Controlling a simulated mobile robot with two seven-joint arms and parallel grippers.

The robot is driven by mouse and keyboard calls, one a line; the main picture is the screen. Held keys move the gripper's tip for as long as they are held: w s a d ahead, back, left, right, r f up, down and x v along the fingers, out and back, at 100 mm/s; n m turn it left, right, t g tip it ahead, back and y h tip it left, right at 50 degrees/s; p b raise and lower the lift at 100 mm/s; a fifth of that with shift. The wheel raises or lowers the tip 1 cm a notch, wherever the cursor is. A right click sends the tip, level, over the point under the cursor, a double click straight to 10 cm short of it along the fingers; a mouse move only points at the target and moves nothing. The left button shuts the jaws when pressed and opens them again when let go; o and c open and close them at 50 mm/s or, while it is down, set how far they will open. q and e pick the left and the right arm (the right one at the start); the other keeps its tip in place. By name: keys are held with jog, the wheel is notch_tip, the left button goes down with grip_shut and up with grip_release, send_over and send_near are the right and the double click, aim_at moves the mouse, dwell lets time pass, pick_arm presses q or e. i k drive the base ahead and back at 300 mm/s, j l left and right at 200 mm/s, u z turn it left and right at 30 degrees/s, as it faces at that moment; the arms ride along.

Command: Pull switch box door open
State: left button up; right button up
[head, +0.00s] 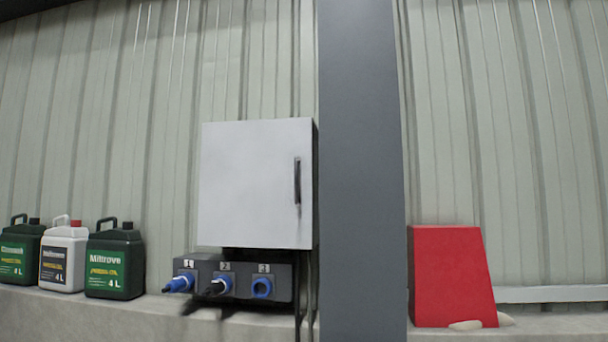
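The switch box (318,185) hangs on the corrugated wall, left of a grey pillar. Its light grey door (245,185) looks shut and faces me. A dark upright handle (297,181) is on the door's right side. Neither of my grippers shows in the head view, so I cannot see whether they are open or shut. The inside of the box is hidden behind the door.
A grey pillar (362,170) stands close to the box's right side. Below is a dark socket unit (243,268) with blue connectors. Several jugs (115,262) stand left on the ledge (80,310); a red block (452,275) stands right of the pillar.

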aim_at(256, 177)
jog(key=i+l+z, duration=0.1)
jog(key=i+z, duration=0.15)
jog(key=i, duration=0.8)
